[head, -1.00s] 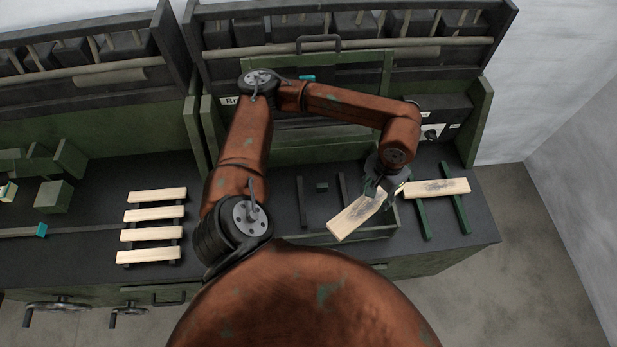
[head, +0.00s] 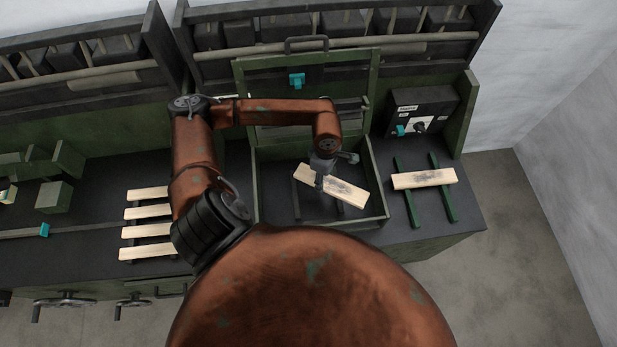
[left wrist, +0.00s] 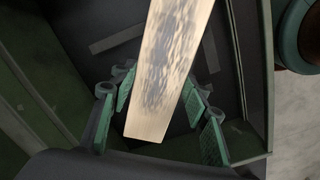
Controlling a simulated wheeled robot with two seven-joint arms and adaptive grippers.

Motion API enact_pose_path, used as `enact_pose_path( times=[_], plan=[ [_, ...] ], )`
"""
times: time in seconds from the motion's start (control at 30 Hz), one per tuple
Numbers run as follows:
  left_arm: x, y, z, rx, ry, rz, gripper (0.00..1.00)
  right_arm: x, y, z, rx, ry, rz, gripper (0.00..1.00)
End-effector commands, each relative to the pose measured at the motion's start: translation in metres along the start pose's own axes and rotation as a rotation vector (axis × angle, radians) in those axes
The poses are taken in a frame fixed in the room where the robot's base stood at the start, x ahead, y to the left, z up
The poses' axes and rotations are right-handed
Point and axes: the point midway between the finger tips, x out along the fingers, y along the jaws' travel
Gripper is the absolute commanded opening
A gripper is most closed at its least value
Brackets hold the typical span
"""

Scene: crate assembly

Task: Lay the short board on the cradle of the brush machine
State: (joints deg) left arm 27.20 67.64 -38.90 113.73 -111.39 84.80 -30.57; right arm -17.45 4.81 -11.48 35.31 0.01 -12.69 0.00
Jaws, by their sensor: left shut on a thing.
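My left gripper (head: 322,178) is shut on a short pale board (head: 345,191) with a dark smudged patch. It holds the board over the open green-walled box (head: 376,178) of the brush machine, slanting down to the right. The board (left wrist: 168,60) also shows in the left wrist view, between the green finger pads (left wrist: 158,100). The cradle's dark bars (head: 296,198) lie on the box floor, the right one partly hidden under the board. How high the board is above them I cannot tell. My right gripper is not in view.
Another smudged pale board (head: 425,179) lies across two green rails (head: 442,205) to the right. Several pale slats (head: 147,231) lie on dark bars at left. A dark control box (head: 420,110) stands behind the rails. The raised green lid (head: 365,85) stands behind the box.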

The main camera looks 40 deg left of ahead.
Motion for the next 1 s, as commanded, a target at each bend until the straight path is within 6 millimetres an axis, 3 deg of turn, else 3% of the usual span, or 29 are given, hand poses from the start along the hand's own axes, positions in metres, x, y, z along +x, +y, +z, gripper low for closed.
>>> enact_pose_path(
  times=[0.2,0.33,0.67,1.0],
  plan=[
    [0.016,-0.011,-0.034,-0.43,0.018,0.006,0.11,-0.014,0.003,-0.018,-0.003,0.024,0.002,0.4],
    [0.022,-0.013,-0.045,-0.568,0.022,0.013,0.11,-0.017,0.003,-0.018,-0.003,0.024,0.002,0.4],
    [0.035,-0.015,-0.049,-0.628,0.025,0.014,0.11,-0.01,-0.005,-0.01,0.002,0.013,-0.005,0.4],
    [0.07,-0.015,-0.05,-0.625,0.025,0.012,0.11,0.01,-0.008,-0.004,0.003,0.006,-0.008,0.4]
  ],
)
